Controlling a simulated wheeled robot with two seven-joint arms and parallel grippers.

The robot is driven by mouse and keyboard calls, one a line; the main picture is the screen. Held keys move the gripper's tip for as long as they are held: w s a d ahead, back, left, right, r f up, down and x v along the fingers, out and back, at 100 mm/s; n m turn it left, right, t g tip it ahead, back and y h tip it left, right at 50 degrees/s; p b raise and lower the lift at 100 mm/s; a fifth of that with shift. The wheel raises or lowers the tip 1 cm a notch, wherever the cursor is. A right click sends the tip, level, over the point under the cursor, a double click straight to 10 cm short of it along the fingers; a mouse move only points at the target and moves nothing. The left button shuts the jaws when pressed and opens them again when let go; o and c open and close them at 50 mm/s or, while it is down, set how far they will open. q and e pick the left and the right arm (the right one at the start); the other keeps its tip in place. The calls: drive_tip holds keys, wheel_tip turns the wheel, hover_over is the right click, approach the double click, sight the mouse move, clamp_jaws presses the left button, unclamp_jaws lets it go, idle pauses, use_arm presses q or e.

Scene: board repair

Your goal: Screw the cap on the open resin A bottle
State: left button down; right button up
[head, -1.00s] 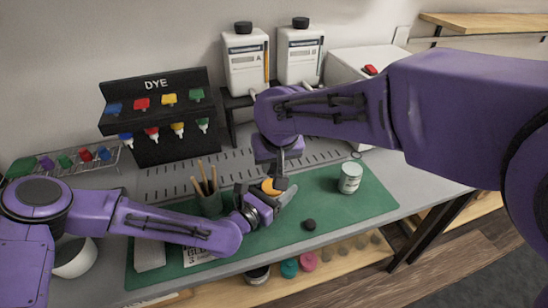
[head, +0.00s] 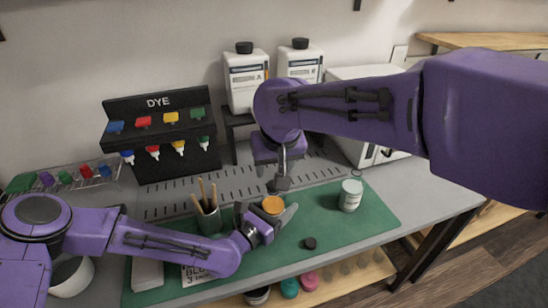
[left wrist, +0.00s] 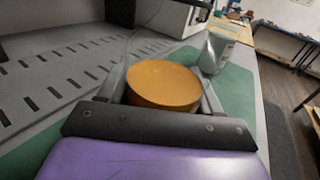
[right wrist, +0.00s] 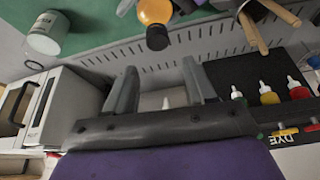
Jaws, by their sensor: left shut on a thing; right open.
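The big resin bottle marked A (head: 246,82) stands upright at the back, with a black cap (head: 244,47) on it. My left gripper (head: 262,222) is shut on a round orange-topped thing (head: 272,204), low over the green mat; it fills the middle of the left wrist view (left wrist: 163,84). A small black cap-like disc (head: 310,243) lies on the mat to its right. My right gripper (head: 282,180) points down just behind the orange thing; its fingers (right wrist: 160,92) are apart. A small black round thing (right wrist: 157,38) shows beside the orange one; I cannot tell what it is.
A second capped bottle (head: 301,62) stands beside bottle A. A labelled pale jar (head: 350,196) stands on the mat (head: 365,222) at right. A brush pot (head: 207,218) is left of my left gripper. The DYE rack (head: 160,103) and a white box (head: 365,72) stand behind.

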drive_tip(key=shift+c, duration=0.4)
drive_tip(key=n, duration=0.1)
drive_tip(key=a+n, duration=0.1)
drive_tip(key=n, duration=0.1)
drive_tip(key=n+g, duration=0.1)
drive_tip(key=shift+s+a+f+n, duration=0.1)
drive_tip(key=shift+s+a+n, duration=0.1)
drive_tip(key=shift+s+n, duration=0.15)
drive_tip(key=r+n+g, duration=0.1)
drive_tip(key=n, duration=0.8)
drive_tip(key=n+g, duration=0.1)
drive_tip(key=n, duration=0.8)
drive_tip(key=r+n+g, duration=0.1)
drive_tip(key=n, duration=0.9)
drive_tip(key=shift+w+r+h, duration=0.35)
drive_tip(key=shift+h, duration=0.05)
drive_tip(key=n, duration=0.3)
drive_tip(key=d+n, duration=0.1)
drive_tip(key=shift+w+d+r, duration=0.1)
drive_tip(key=shift+w+r, duration=0.2)
drive_tip(key=shift+w, duration=0.1)
